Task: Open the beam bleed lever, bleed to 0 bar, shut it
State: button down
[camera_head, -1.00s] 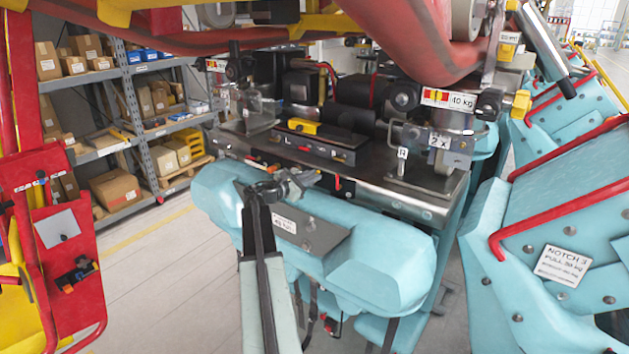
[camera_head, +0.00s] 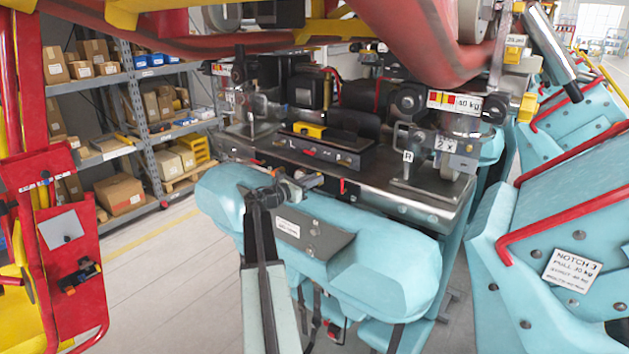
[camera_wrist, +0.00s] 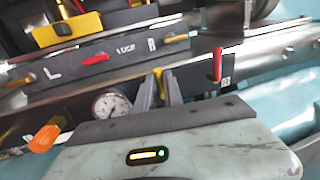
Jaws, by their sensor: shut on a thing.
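My gripper (camera_wrist: 159,88) is shut on a narrow yellow piece (camera_wrist: 158,76), which looks like the bleed lever; the fingers hide most of it. A round white pressure gauge (camera_wrist: 112,104) sits just left of the fingers in the wrist view. Its dark needle is too small to read. In the head view my gripper (camera_head: 314,182) is at the front of the dark beam, above the light-blue seat. A red lever (camera_wrist: 217,66) hangs right of the fingers, apart from them.
A dark panel (camera_head: 325,152) marked L, LOCK and R, with small red and yellow levers, lies behind my gripper. An orange knob (camera_wrist: 44,138) is at left in the wrist view. Light-blue train bodies (camera_head: 560,240) stand at right; a red frame (camera_head: 75,270) stands at left.

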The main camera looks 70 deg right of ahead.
jog(key=c, duration=1.5)
grip_release()
jog(key=shift+o, duration=0.2)
jog(key=v, duration=0.8)
jog(key=shift+d, duration=0.1)
